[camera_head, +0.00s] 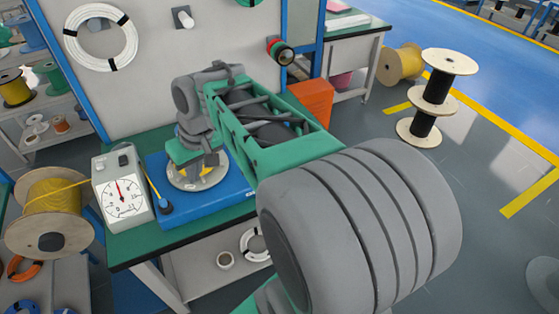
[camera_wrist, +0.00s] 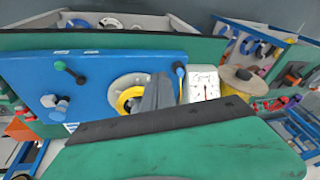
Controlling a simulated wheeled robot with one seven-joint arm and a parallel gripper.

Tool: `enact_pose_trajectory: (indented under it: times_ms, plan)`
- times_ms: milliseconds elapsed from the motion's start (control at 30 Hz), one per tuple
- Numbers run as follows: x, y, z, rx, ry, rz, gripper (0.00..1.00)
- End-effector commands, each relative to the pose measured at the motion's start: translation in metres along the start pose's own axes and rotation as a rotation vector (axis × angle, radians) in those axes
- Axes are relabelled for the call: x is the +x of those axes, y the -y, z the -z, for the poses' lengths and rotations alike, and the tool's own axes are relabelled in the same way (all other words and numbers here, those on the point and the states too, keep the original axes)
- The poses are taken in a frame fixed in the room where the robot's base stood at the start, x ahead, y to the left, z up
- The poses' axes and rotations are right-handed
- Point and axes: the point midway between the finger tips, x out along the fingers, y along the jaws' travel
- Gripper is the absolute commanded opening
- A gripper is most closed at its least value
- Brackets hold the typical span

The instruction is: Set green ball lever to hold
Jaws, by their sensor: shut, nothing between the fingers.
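The green ball lever shows in the wrist view as a green ball (camera_wrist: 59,65) on a short dark arm, at the upper left of the blue panel (camera_wrist: 95,75). In the head view my arm hides that lever. My gripper (camera_wrist: 160,78) is shut and empty, over the panel beside a pale disc with a yellow ring (camera_wrist: 130,98). It is well apart from the green ball, which lies to its left in the wrist view. A blue ball lever (camera_wrist: 180,72) stands at the panel's other end, also seen in the head view (camera_head: 165,208).
Blue knobs (camera_wrist: 62,107) stand near the green ball lever. A box with a dial (camera_head: 123,190) and a yellow cable spool (camera_head: 55,208) stand beside the blue panel. An orange bin (camera_head: 312,103) is behind my arm.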

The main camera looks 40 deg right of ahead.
Motion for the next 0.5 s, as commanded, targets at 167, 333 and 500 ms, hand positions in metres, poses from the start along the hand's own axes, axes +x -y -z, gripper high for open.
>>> enact_pose_trajectory:
  times_ms: [167, 333, 500]
  plan:
    - [-0.004, -0.124, 0.060, 0.026, -0.008, 0.136, 0.00]
    - [0.001, -0.262, 0.032, 0.009, -0.061, 0.244, 0.00]
    - [0.009, -0.344, -0.033, -0.023, -0.112, 0.297, 0.00]
